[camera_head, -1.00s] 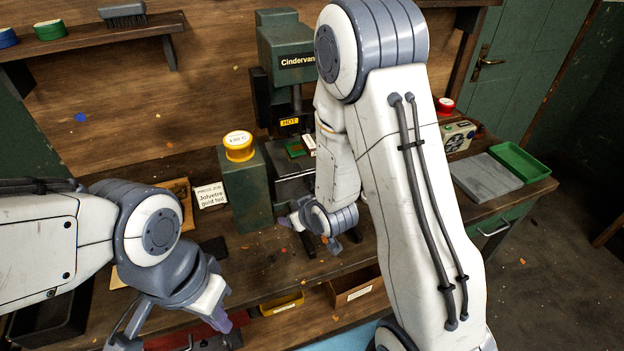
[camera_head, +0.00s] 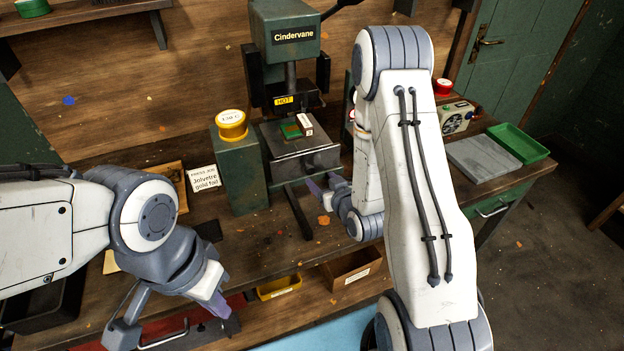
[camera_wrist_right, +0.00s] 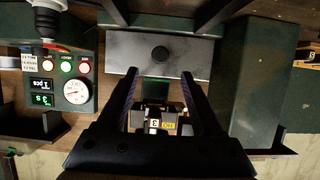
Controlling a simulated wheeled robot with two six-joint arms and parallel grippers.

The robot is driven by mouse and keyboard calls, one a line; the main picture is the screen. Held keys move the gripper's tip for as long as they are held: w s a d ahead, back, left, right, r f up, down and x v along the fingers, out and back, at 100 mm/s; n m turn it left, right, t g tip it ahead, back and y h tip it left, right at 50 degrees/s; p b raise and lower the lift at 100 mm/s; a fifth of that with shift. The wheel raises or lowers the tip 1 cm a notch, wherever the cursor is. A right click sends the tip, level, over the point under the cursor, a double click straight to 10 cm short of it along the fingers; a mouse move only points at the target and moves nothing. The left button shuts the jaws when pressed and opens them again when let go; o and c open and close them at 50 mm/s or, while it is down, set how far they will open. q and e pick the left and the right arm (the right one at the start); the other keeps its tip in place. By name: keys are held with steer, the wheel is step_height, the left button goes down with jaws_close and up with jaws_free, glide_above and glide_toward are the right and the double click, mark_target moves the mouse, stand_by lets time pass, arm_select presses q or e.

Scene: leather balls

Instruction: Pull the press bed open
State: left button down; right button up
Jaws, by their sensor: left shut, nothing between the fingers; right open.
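The green press (camera_head: 286,55) labelled Cindervane stands at the back of the bench. Its grey metal bed (camera_head: 300,160) lies under the head, with a green piece (camera_head: 291,131) and a small light-topped block (camera_head: 304,124) on it. In the right wrist view the grey bed plate (camera_wrist_right: 125,62) carries a round black knob (camera_wrist_right: 160,53). My right gripper (camera_wrist_right: 160,75) is open; the knob appears just beyond its fingertips, between their lines. In the head view this gripper (camera_head: 325,185) is beside the bed's front right, partly hidden by its arm. My left gripper (camera_head: 221,308) is shut and empty at the bench front.
A green pillar (camera_head: 240,172) with a yellow-rimmed tin (camera_head: 231,124) stands left of the press. A gauge box (camera_wrist_right: 73,85) shows in the wrist view. A grey slab (camera_head: 482,160) and green tray (camera_head: 517,142) lie on the right. Open drawers (camera_head: 351,270) sit below.

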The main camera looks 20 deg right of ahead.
mark_target(311, 170)
steer(key=p+x, duration=0.1)
steer(key=x, duration=0.6)
arm_select(q)
steer(key=shift+r, duration=0.25)
arm_select(e)
steer(key=shift+w+a+f, duration=0.1)
steer(key=shift+w+f, duration=0.2)
steer(key=shift+w, duration=0.3)
jaws_close()
stand_by(0.6)
